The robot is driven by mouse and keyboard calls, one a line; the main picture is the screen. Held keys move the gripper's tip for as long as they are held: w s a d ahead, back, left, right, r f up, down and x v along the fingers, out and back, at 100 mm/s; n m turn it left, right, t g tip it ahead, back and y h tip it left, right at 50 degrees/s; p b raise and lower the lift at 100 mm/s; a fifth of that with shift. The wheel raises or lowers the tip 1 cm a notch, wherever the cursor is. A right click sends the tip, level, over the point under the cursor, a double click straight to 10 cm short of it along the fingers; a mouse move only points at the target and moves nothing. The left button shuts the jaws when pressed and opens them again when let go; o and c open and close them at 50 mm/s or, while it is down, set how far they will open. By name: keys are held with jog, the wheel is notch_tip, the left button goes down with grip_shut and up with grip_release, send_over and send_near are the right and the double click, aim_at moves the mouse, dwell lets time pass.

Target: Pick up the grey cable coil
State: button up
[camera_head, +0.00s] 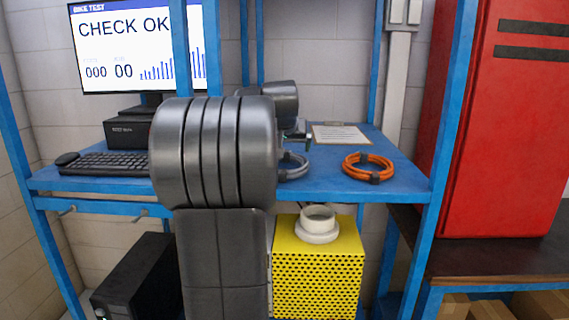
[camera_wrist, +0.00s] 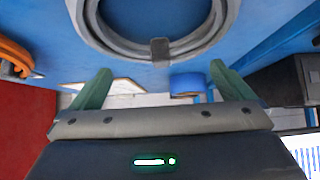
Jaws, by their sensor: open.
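The grey cable coil (camera_head: 293,166) lies on the blue shelf, its left part hidden behind my arm in the head view. In the wrist view the coil (camera_wrist: 112,37) fills the top middle, with a dark tie (camera_wrist: 160,50) on the side nearest my gripper. My gripper (camera_wrist: 155,72) shows two green fingers spread wide, with nothing between them. The coil lies beyond the fingertips, apart from them as far as I can see. In the head view my arm hides most of the gripper.
An orange cable coil (camera_head: 368,167) lies right of the grey one on the blue shelf (camera_head: 330,187). A clipboard (camera_head: 340,135) lies behind. A keyboard (camera_head: 100,163) and monitor (camera_head: 125,50) are at left. A blue upright (camera_head: 450,110) and red cabinet (camera_head: 490,130) stand at right.

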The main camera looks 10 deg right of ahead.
aim_at(286, 152)
jog(key=p+x, duration=0.1)
jog(key=x, duration=0.4)
jog(key=shift+p, duration=0.35)
jog(key=c, duration=0.6)
jog(key=shift+r, duration=0.1)
jog(key=shift+c, duration=0.8)
jog(key=shift+r, duration=0.1)
